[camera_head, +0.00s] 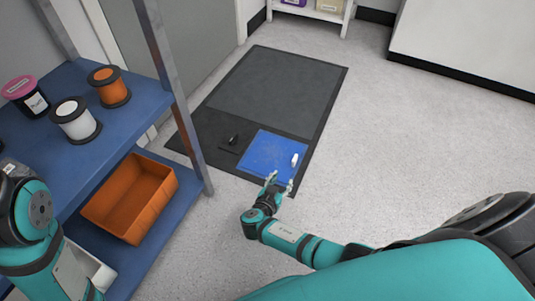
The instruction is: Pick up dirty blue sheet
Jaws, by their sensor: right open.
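The blue sheet (268,152) lies flat on the dark floor mat (275,82), near the mat's front edge. Faint marks show on its surface. A small white object (294,160) is at its right side. My right gripper (278,181) is open and empty, at the front edge of the sheet in this view. I cannot tell whether it touches the sheet. My left arm shows at the lower left, and its gripper is out of view.
A blue shelf (125,122) at the left holds spools and a pink-lidded jar (25,95); an orange bin (130,195) sits on its lower level. A small black object (233,140) lies left of the sheet. The floor at right is clear.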

